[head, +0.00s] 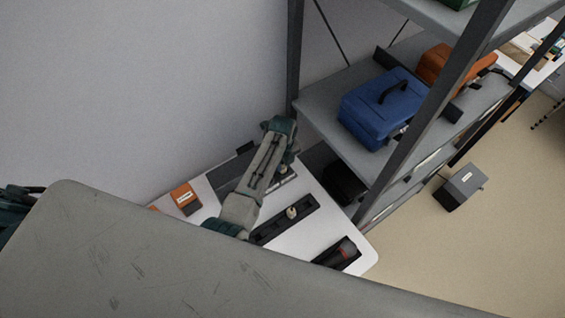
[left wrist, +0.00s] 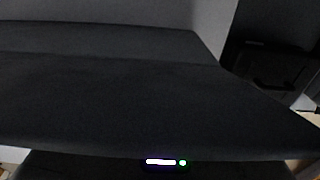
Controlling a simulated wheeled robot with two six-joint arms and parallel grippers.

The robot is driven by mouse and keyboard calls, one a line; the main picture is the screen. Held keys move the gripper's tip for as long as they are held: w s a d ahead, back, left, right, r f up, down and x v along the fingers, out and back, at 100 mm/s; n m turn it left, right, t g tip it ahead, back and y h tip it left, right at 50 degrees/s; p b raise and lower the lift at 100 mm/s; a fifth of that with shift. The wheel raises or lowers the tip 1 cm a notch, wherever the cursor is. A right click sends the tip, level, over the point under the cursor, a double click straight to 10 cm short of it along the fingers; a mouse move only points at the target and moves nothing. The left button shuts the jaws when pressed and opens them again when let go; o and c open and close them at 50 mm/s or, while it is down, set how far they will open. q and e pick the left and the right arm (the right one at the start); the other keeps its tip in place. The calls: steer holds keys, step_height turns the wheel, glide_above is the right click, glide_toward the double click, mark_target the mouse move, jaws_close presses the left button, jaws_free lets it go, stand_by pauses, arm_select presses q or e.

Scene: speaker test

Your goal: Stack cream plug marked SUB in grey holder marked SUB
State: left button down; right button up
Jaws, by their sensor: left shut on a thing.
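My left arm reaches over a white table (head: 325,231) in the head view. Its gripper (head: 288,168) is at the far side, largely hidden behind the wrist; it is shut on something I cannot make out. A small cream plug (head: 291,212) stands on a long black strip (head: 270,232), to the near right of the gripper; no marking is readable. Greyish parts (head: 285,181) show just below the gripper, but I cannot tell whether they are the SUB holder. In the left wrist view a dark surface fills most of the picture, with a white light bar and a green light. My right gripper is not in view.
An orange labelled block (head: 185,199) sits on the table's left, a black-and-red item (head: 340,254) at its right. A shelf rack with a blue case (head: 384,106) and an orange case (head: 447,66) rises close on the right. A grey labelled box (head: 462,185) is on the floor.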

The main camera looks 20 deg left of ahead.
mark_target(283, 164)
arm_select(q)
steer(key=shift+f, duration=0.3)
steer(key=c, duration=1.3)
jaws_free()
steer(key=shift+o, duration=0.2)
steer(key=shift+d+r, duration=0.1)
steer(key=shift+r, duration=0.6)
step_height(283, 164, up, 11)
steer(key=b, duration=0.2)
steer(key=shift+r, duration=0.2)
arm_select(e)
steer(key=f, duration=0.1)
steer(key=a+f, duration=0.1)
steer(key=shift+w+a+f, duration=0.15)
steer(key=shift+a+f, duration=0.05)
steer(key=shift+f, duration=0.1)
arm_select(q)
steer(key=shift+s+f, duration=0.1)
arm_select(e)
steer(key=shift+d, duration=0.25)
